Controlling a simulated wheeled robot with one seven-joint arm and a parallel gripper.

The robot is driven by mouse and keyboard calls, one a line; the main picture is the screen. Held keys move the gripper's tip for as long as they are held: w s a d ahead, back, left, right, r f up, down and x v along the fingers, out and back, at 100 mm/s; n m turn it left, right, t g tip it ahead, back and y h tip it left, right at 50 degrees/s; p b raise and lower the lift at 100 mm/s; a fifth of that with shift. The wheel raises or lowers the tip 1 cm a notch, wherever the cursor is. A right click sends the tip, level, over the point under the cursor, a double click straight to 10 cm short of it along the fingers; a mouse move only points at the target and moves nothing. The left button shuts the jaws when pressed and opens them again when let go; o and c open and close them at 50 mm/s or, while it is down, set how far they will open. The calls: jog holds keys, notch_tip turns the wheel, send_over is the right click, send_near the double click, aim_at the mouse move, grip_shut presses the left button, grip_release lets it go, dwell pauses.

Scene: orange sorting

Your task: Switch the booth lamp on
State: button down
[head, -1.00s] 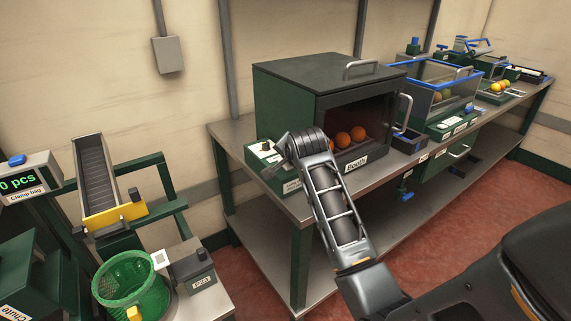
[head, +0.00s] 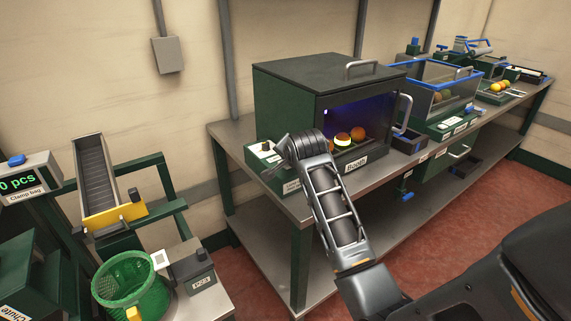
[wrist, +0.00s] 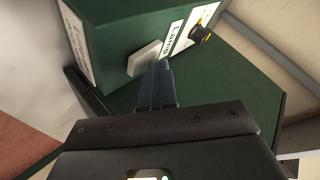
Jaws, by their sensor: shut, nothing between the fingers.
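A green lamp control box (head: 262,152) stands at the booth's left side. In the wrist view this box (wrist: 115,30) has a "Lamp" label, a pale grey switch plate (wrist: 145,58) and a black and yellow knob (wrist: 200,34). My gripper (wrist: 161,66) is shut and empty, its tips at the plate's edge; I cannot tell if they touch.
A blue-rimmed clear bin (head: 440,85) and trays stand farther right on the bench. A chute (head: 92,170), a green basket (head: 130,280) and a "Clamp bag" display (head: 28,180) are at left. Red floor lies in front of the bench.

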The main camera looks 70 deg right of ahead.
aim_at(289, 166)
jog(key=shift+a+f, duration=0.1)
jog(key=shift+r+p, duration=0.5)
jog(key=shift+p, duration=0.15)
jog(key=r+p, duration=0.5)
jog(key=shift+s+a, duration=0.2)
jog(key=shift+s, duration=0.2)
jog(key=shift+a, duration=0.1)
